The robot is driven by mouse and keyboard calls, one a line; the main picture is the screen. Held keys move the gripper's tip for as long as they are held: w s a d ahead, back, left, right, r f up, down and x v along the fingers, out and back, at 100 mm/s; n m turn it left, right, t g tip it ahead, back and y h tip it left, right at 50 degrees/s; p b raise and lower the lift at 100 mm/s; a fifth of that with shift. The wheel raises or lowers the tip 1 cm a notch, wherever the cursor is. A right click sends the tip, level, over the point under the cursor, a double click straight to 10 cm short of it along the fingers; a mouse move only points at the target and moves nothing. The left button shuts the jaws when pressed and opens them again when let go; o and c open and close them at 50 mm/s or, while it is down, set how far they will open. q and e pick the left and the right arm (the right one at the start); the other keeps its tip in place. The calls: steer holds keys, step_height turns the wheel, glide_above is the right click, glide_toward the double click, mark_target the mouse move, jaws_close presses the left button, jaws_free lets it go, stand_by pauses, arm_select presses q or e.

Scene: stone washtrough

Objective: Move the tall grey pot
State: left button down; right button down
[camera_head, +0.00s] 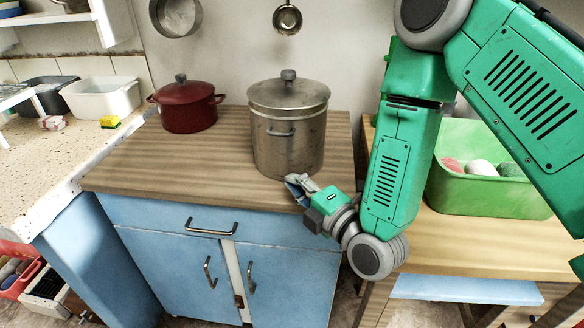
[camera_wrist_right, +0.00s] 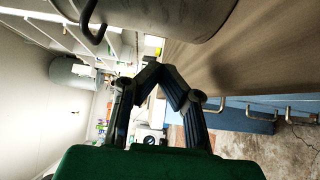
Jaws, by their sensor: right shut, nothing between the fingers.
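The tall grey pot (camera_head: 288,140) stands upright on the wooden top of the blue cabinet, with its lid (camera_head: 288,92) on and a side handle (camera_head: 280,132) facing me. My right gripper (camera_head: 297,184) is at the pot's lower front, near the worktop's front edge. In the right wrist view the pot (camera_wrist_right: 165,18) fills the top, with its handle (camera_wrist_right: 92,25) at the upper left. There the right gripper's fingers (camera_wrist_right: 170,76) come together with nothing between them, apart from the pot. My left gripper is not in view.
A red lidded pot (camera_head: 187,108) stands left of the grey pot on the wooden worktop (camera_head: 135,165). The worktop's front left is clear. A green crate (camera_head: 480,190) with several items stands at the right. White and dark tubs (camera_head: 100,98) are on the left counter.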

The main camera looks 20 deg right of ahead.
mark_target(285, 162)
steer(key=shift+x, duration=1)
steer(key=w+d, duration=0.1)
steer(key=w, duration=0.1)
steer(key=shift+w+d, duration=0.3)
steer(key=shift+d, duration=0.1)
steer(key=shift+w+d, duration=0.25)
steer(key=shift+d, duration=0.35)
steer(key=shift+w+a, duration=0.1)
steer(key=shift+a, duration=0.3)
steer(key=w+d+b, duration=0.1)
steer(key=w+d, duration=0.2)
steer(key=w, duration=0.1)
steer(key=w+d, duration=0.3)
steer(key=w, duration=0.2)
steer(key=w+d+b, duration=0.1)
steer(key=w+d, duration=0.2)
steer(key=w, duration=0.2)
steer(key=shift+f+b, duration=0.2)
steer(key=shift+b, duration=0.15)
steer(key=shift+w+d+r, duration=0.1)
steer(key=shift+w, duration=0.25)
steer(key=shift+w+r, duration=0.15)
